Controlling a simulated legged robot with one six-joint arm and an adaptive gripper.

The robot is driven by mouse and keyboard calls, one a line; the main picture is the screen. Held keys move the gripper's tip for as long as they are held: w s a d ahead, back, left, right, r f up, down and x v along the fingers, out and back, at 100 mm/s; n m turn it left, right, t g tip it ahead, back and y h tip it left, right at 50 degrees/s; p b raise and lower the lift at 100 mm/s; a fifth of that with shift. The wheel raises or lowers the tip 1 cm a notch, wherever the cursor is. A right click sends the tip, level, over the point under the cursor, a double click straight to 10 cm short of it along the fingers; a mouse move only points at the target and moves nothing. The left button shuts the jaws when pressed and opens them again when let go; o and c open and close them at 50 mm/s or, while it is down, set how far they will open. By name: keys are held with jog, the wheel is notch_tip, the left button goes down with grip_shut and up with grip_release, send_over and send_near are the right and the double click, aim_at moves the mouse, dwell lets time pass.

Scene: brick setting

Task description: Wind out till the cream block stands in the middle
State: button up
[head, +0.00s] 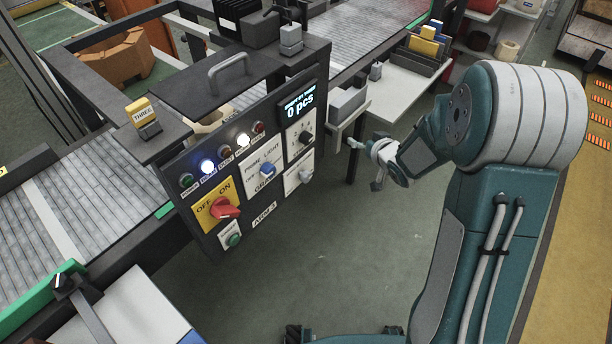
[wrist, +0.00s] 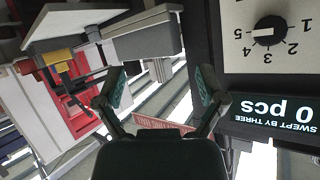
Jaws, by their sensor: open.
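A cream piece (head: 207,120) shows partly behind the control panel, under the dark top plate. I cannot tell whether it is the cream block. The dark control panel (head: 184,217) carries a red OFF/ON switch (head: 225,209), a blue knob (head: 267,170), a numbered dial (head: 304,137) and a pale knob (head: 305,175). The numbered dial shows upside down in the wrist view (wrist: 268,31). My gripper (head: 366,164) is right of the panel, apart from it. In the wrist view its two fingers stand apart with nothing between them (wrist: 163,90).
The display (head: 300,105) reads 0 pcs. A yellow THREE block (head: 139,108) stands on a dark plate left of the panel. A roller conveyor (head: 85,215) runs behind. A white side table (head: 405,90) stands beyond my gripper. Green floor (head: 340,250) is free below.

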jog(key=a+f+y, duration=0.4)
jog(key=f, duration=0.5)
jog(key=y, duration=0.5)
send_near(308, 180)
jog(key=w, duration=0.1)
jog(key=shift+m+g, duration=0.4)
jog(key=x, duration=1)
jog(key=shift+w+a+r, duration=0.1)
jog(key=shift+a+r, duration=0.1)
jog(key=shift+a, duration=0.1)
jog(key=shift+d, duration=0.1)
jog(key=c, duration=1.1)
